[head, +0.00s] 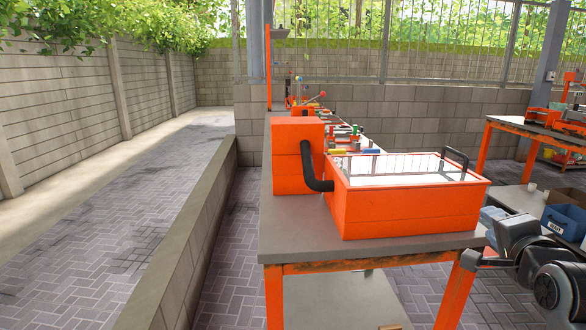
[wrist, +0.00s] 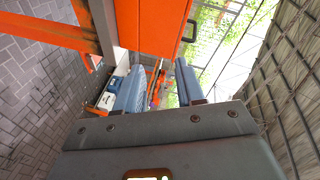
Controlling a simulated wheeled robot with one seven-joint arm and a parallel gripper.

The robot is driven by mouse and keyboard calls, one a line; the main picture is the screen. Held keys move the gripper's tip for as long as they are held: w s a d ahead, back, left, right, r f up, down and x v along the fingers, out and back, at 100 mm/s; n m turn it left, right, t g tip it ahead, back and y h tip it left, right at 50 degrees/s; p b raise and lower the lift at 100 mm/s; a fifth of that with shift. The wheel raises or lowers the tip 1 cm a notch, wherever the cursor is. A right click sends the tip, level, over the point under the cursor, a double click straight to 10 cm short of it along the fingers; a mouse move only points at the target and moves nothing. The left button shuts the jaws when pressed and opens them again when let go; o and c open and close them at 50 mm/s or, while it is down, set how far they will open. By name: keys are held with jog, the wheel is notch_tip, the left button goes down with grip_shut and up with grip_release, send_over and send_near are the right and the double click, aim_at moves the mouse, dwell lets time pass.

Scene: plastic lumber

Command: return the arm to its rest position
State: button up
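My gripper (wrist: 158,82) shows in the wrist view with its two blue fingers apart, and nothing is held between them. Its dark grey body fills the lower part of that view. In the head view my arm (head: 555,280) is folded at the lower right, beside the right front corner of the orange-framed table (head: 380,250).
Blue and brown bins (head: 565,221) lie low at right, near my arm. A second orange bench (head: 510,127) stands behind. Paved floor (head: 235,270) left of the table is clear.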

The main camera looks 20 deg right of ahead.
jog(key=s+a+f+n+t+y+p, duration=0.1)
jog(key=s+a+f+n+y, duration=0.2)
jog(key=s+a+f+n, duration=0.45)
jog(key=s+a+f+n+t+y+p, duration=0.1)
jog(key=s+a+f+n+y, duration=0.1)
jog(key=s+a+n, duration=0.6)
jog(key=s+a+r+n+y+p, duration=0.2)
jog(key=s+a+n+y, duration=0.2)
jog(key=s+a, duration=1.1)
jog(key=shift+a+n, duration=0.6)
jog(key=shift+n, duration=0.15)
jog(key=shift+w, duration=0.1)
